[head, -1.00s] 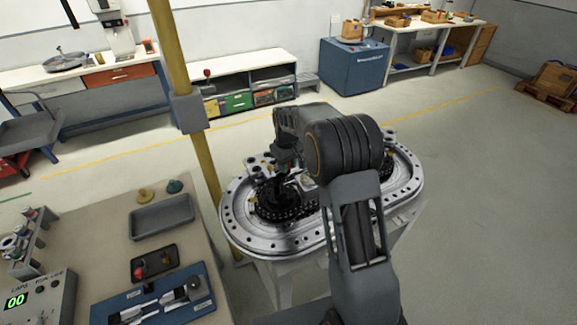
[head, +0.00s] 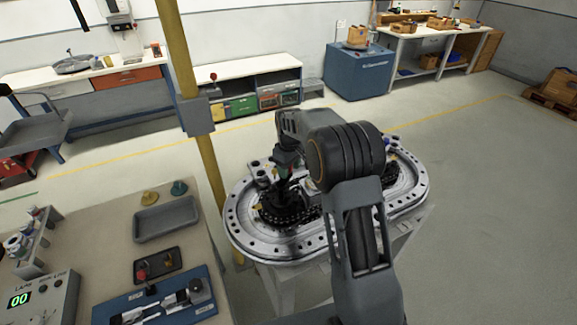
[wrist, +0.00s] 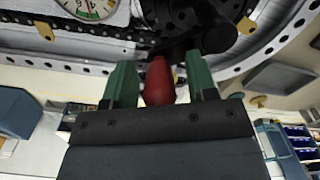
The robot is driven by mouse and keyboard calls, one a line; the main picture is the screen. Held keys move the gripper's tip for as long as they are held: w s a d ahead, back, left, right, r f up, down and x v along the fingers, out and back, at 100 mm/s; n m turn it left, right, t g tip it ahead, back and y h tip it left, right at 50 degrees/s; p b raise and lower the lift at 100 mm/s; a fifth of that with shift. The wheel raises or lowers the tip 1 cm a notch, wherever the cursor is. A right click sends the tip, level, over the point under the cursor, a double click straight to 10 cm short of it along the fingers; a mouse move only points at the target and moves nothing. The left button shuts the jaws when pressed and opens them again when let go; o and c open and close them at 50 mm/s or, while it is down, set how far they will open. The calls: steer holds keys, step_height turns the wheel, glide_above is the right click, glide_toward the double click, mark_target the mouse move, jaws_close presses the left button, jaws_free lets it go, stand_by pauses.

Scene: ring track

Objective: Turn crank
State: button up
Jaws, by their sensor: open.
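The crank's red knob (wrist: 158,82) stands between the two green fingers of my gripper (wrist: 160,84) in the wrist view. The fingers are open, with a gap on each side of the knob. A dark crank arm or hub (wrist: 195,30) lies just beyond the knob. In the head view my gripper (head: 287,165) is over the left part of the oval ring track (head: 245,238), and my arm hides much of the track's middle. The crank cannot be made out there.
A yellow post (head: 211,180) rises close to the track's left side. A bench with a grey tray (head: 166,219), a blue fixture (head: 150,312) and a counter box reading 00 (head: 40,298) stands at lower left. A round dial (wrist: 88,8) shows in the wrist view. Floor beyond the track is clear.

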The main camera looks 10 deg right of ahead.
step_height(320, 180, up, 14)
steer(key=b, duration=0.1)
stand_by(0.5)
steer(key=shift+f, duration=0.1)
steer(key=f+m, duration=0.1)
steer(key=f, duration=0.1)
steer(key=s+f+m, duration=0.1)
steer(key=f, duration=0.1)
steer(key=shift+s, duration=0.1)
steer(key=s+m+t, duration=0.4)
steer(key=s, duration=2.2)
steer(key=shift+s+d+r+m+t, duration=0.15)
steer(key=shift+d+r+m+t, duration=0.15)
steer(key=shift+d+r+m, duration=0.15)
